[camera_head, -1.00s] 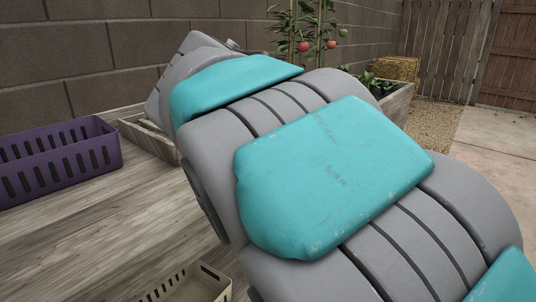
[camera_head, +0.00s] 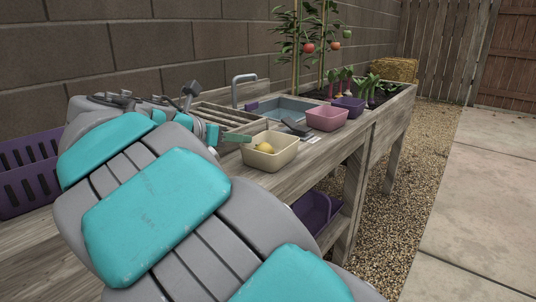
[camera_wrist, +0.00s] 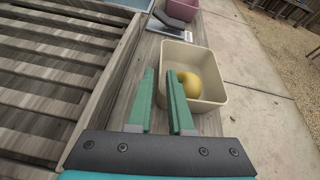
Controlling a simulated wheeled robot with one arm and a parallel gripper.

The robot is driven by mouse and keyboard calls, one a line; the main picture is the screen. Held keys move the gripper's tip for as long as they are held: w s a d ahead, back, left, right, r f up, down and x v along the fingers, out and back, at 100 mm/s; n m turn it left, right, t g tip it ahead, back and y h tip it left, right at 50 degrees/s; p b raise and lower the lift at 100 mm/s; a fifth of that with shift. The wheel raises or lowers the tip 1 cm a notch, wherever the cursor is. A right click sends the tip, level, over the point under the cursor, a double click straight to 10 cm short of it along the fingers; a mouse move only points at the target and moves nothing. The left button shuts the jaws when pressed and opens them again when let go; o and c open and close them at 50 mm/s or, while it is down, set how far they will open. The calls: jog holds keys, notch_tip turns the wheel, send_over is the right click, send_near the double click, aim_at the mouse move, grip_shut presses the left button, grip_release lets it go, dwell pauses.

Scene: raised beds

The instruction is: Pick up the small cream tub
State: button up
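The small cream tub (camera_head: 268,163) stands on the near edge of the wooden bench top, with a yellow fruit (camera_head: 264,147) inside. In the wrist view the tub (camera_wrist: 186,54) is just beyond and right of my fingers, and the fruit (camera_wrist: 189,84) lies in it. My gripper (camera_wrist: 161,75) is open, its two green fingers apart. The tub's left wall appears between the fingertips, the right finger overlapping the tub's inside. I cannot tell whether they touch. In the head view my gripper (camera_head: 236,138) is at the tub's left side.
A pink tub (camera_head: 326,118) and a purple tub (camera_head: 349,106) stand further along the bench. A dark-bladed tool (camera_head: 296,128) lies behind the cream tub. A slatted rack (camera_head: 225,118) and a sink basin (camera_head: 278,109) are behind. A purple crate (camera_head: 28,170) is at left. Gravel lies right.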

aim_at(267, 141)
jog(key=x, duration=0.7)
jog(key=shift+f+b, duration=0.1)
jog(key=shift+b, duration=0.2)
grip_shut()
dwell(1.1)
